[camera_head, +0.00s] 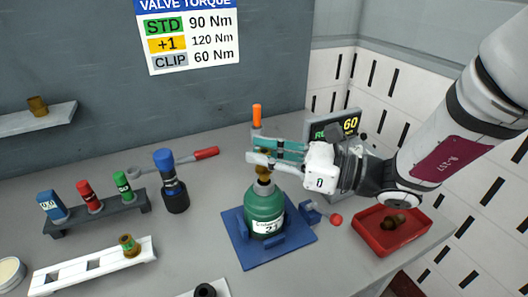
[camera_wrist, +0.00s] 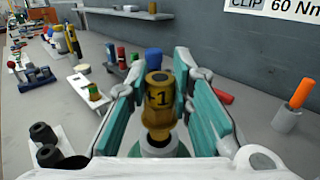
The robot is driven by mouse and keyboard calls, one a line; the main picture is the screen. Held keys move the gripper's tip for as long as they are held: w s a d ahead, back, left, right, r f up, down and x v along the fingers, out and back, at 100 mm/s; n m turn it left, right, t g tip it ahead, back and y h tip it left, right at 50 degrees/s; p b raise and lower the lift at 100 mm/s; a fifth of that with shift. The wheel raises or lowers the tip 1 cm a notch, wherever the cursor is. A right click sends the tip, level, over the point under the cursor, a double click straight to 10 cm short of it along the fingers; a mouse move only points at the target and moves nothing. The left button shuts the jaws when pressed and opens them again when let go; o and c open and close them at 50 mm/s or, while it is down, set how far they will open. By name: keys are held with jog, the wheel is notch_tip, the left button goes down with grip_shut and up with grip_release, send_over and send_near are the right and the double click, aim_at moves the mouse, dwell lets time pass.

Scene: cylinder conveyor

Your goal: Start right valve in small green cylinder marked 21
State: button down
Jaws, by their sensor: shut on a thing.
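The small green cylinder (camera_head: 265,210), labelled 21, stands upright in a blue holder (camera_head: 240,247) with clamp blocks. My gripper (camera_head: 254,151) reaches in from the right above its neck. Its teal-padded fingers are shut on a brass valve (camera_head: 263,171). In the wrist view the valve (camera_wrist: 158,105) is upright between the fingers (camera_wrist: 160,75) and carries a yellow band marked +1. The valve's lower end is at the cylinder's neck; I cannot tell whether its thread is engaged. Only a little of the cylinder's top shows below it in the wrist view.
A wall sign (camera_head: 190,35) lists STD 90, +1 120 and CLIP 60 Nm. A display (camera_head: 345,125) behind my gripper reads 60. A white rack (camera_head: 75,275) holds a green-banded valve (camera_head: 129,245). A red tray (camera_head: 385,250) holds brown parts. An orange-handled tool (camera_head: 257,115) stands behind.

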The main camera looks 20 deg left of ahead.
jog(key=shift+f+b, duration=0.5)
jog(key=shift+f, duration=0.4)
jog(key=c, duration=1.3)
grip_release()
jog(key=shift+c, duration=0.2)
jog(key=shift+r, duration=0.1)
jog(key=shift+r+p, duration=2.3)
jog(key=shift+r, duration=0.6)
